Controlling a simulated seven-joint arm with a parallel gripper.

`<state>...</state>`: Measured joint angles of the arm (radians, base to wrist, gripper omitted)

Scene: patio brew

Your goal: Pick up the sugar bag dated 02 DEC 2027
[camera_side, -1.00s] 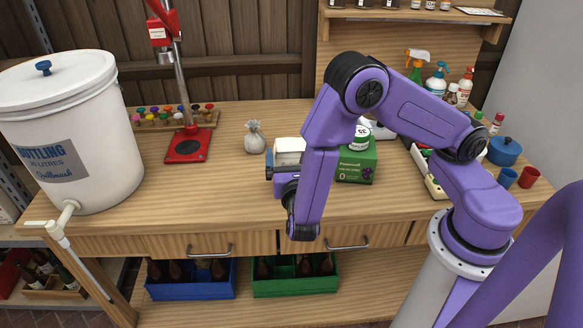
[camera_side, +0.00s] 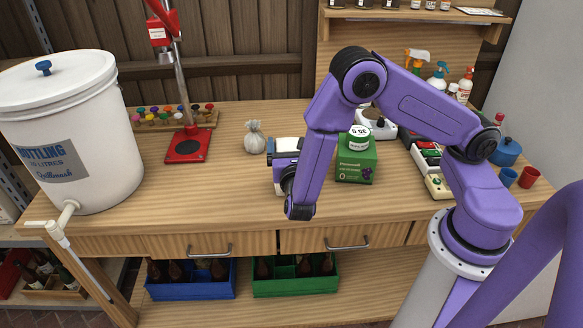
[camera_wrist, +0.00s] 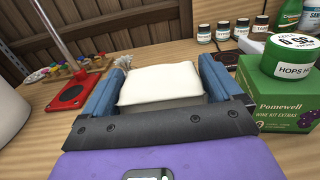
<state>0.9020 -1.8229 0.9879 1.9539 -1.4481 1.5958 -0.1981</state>
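A white, block-shaped bag (camera_wrist: 162,83) lies on the bench between the two blue fingers of my gripper (camera_wrist: 160,88) in the wrist view. The fingers are spread wide, one on each side of the bag and very close to it; I cannot make out firm contact. In the side view the bag's pale top (camera_side: 289,144) shows beside my gripper (camera_side: 272,153), while my wrist hides its lower part. No date can be read on it.
A green wine kit box (camera_side: 355,161) with a hops tub (camera_side: 359,137) on top stands close on the right. A small grey tied sack (camera_side: 254,137) stands to the left. A red-based capper (camera_side: 187,146) and a white bucket (camera_side: 75,130) are farther left. The bench front-left is clear.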

